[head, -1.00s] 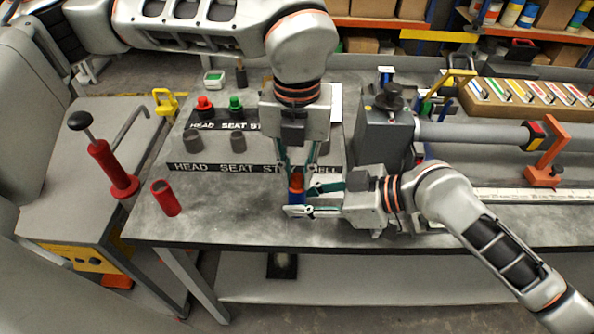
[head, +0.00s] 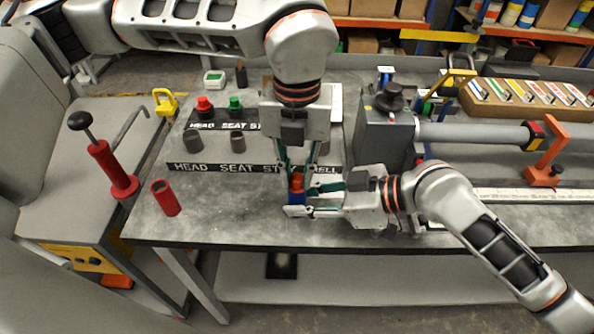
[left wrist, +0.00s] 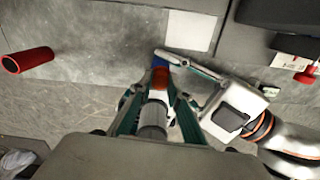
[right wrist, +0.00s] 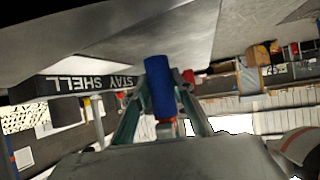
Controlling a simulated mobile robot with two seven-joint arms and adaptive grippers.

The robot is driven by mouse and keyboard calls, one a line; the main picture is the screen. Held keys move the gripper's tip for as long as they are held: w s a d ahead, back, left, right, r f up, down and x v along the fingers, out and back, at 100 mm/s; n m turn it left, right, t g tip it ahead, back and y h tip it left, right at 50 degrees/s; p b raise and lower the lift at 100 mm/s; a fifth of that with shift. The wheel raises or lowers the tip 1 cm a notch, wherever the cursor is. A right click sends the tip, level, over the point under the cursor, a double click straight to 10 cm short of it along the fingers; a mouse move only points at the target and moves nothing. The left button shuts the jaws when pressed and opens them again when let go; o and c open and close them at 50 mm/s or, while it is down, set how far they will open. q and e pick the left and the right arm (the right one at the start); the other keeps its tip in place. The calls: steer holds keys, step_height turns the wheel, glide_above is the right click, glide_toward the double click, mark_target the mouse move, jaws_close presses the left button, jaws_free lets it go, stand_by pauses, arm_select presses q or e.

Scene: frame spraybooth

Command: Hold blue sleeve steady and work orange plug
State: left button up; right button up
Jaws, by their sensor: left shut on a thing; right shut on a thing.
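The blue sleeve (head: 297,197) stands near the table's front edge and shows large in the right wrist view (right wrist: 157,85). My right gripper (head: 303,200) reaches in from the right and is shut on the sleeve. The orange plug (head: 297,182) is at the sleeve's upper end; it also shows in the left wrist view (left wrist: 161,79). My left gripper (head: 297,172) points down from above and is shut on the plug. A grey cylinder (left wrist: 154,118) shows between its fingers, in line with the plug. The fingers hide part of both pieces, so I cannot tell how deep the plug sits.
A red cylinder (head: 165,198) stands to the left on the table. Behind are labelled racks (head: 230,168) with grey cylinders and red and green knobs. A grey machine with a long tube (head: 470,135) fills the right side. The table between red cylinder and grippers is clear.

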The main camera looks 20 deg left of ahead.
mark_target(297, 177)
arm_select(q)
jaws_close()
steer(key=shift+r, duration=0.7)
steer(key=shift+r, duration=2.1)
arm_select(e)
steer(key=o, duration=0.9)
steer(key=v, duration=1.2)
